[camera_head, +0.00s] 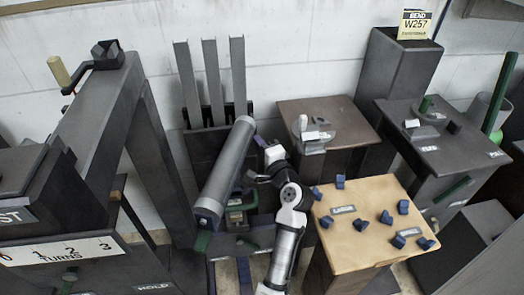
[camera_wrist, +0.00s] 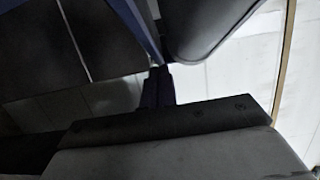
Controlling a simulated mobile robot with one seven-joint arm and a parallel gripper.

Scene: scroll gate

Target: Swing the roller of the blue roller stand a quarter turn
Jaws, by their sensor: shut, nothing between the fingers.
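The roller (camera_head: 226,172) is a long grey cylinder in the middle of the head view. In the wrist view the dark fingers (camera_wrist: 158,88) are together, close to the rounded grey roller (camera_wrist: 205,30). A blue strip (camera_wrist: 135,20) runs beside the roller there. I cannot tell whether the fingers touch the roller. The stand's pivot is hidden.
A wooden-topped table (camera_head: 365,250) with several blue blocks stands right of my arm. A brown-topped pedestal (camera_head: 350,118) is behind it. A grey sloping frame (camera_head: 95,115) and a box marked TURNS (camera_head: 65,250) stand left. Three upright grey bars (camera_head: 212,75) rise behind the roller.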

